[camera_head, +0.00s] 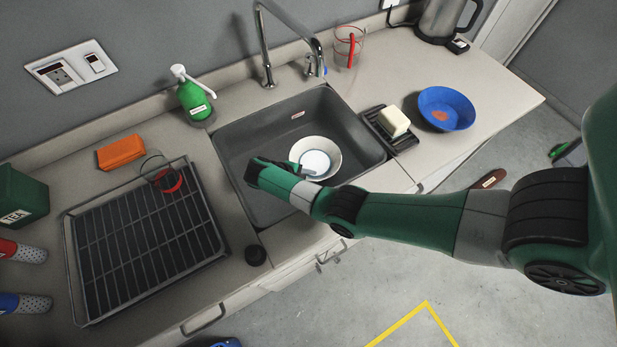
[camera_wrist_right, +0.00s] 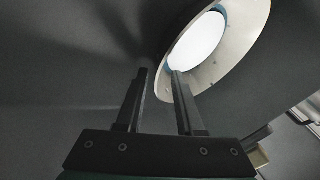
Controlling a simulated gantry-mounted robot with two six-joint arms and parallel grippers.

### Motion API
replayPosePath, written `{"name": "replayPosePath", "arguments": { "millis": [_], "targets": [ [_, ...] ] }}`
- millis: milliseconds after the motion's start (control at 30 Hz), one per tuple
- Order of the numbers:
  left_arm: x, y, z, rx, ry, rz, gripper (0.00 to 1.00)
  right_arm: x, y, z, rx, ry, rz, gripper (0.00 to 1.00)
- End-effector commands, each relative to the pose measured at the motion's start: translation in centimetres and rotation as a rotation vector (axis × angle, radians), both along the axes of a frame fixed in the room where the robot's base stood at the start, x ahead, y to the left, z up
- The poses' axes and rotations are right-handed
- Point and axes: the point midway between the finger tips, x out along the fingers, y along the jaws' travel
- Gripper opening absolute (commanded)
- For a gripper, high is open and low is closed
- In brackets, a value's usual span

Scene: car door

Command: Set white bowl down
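The white bowl (camera_head: 327,148) sits in the grey sink basin (camera_head: 235,150) and has a pale, bright inside. It also shows at the upper right of the right wrist view (camera_wrist_right: 228,68). My right gripper (camera_head: 306,170) reaches into the sink at the bowl's near left side. In the right wrist view its two fingers (camera_wrist_right: 160,72) stand apart, with the bowl's rim at the tips and the right fingertip overlapping the bowl. I cannot tell whether either finger touches it. My left gripper is out of view.
A tap (camera_head: 266,55) stands behind the sink. A dark drying rack (camera_head: 140,250) lies to the left. A soap dish with a pale block (camera_head: 394,121) and a blue bowl (camera_head: 446,109) are to the right. A green soap bottle (camera_head: 194,98) stands behind left.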

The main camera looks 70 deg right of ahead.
Motion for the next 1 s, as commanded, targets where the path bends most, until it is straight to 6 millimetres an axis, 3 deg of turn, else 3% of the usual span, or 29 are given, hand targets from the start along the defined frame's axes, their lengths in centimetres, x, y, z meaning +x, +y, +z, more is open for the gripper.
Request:
{"name": "replayPosePath", "arguments": {
  "millis": [267,600,667,1000],
  "targets": [
    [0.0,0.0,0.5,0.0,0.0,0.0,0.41,0.7,0.8,1.6,-0.001,-0.002,0.002,0.36],
    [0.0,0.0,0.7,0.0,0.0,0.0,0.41,3.7,4.7,7.8,-0.001,-0.004,0.002,0.36],
    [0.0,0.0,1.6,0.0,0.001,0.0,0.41,4.0,5.2,9.0,0.0,-0.001,0.003,0.36],
    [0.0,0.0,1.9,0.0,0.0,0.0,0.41,4.5,5.9,9.6,0.0,0.0,0.0,0.36]
  ]
}}
